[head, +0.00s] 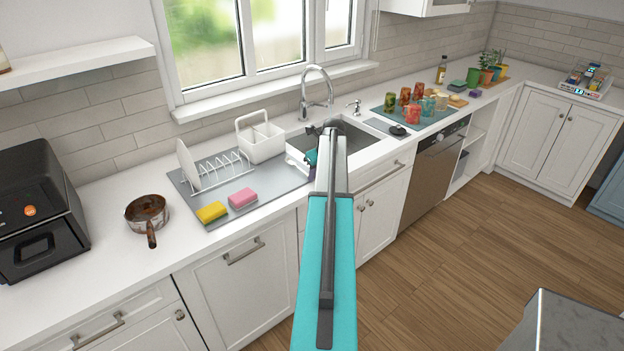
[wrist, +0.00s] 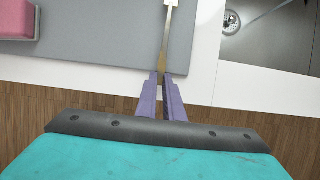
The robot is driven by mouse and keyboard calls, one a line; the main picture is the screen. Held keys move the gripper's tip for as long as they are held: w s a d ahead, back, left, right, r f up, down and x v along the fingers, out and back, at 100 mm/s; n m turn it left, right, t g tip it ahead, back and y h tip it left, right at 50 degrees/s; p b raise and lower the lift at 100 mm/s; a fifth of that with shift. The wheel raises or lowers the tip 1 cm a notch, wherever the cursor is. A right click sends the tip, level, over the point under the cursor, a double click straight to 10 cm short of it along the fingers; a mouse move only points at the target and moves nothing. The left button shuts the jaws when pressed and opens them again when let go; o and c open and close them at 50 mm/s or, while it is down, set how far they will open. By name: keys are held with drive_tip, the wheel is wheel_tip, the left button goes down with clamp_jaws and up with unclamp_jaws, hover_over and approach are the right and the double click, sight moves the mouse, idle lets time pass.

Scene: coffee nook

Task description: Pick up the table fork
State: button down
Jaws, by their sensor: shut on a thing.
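In the wrist view, my gripper (wrist: 161,78) has its two purple fingers closed on the thin table fork (wrist: 166,38). The fork runs away from the fingertips over the grey mat, and its far end is cut off by the top edge. I cannot tell whether it touches the mat. In the head view my arm covers most of the gripper, and I cannot make out the fork there.
The grey mat (head: 205,209) holds a white dish rack (head: 222,172), yellow sponge (head: 211,213) and pink sponge (head: 243,199). A white caddy (head: 262,145) stands behind. The sink (head: 365,143) is right of the mat. A pot (head: 146,213) stands left.

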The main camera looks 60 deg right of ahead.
wheel_tip(320, 180, up, 2)
drive_tip(key=shift+b, duration=0.55)
drive_tip(key=s+a+r+b, duration=0.1)
drive_tip(key=s+a+b, duration=0.3)
drive_tip(key=s+a, duration=0.6)
drive_tip(key=shift+s+a+r+b, duration=0.4)
drive_tip(key=shift+a, duration=0.55)
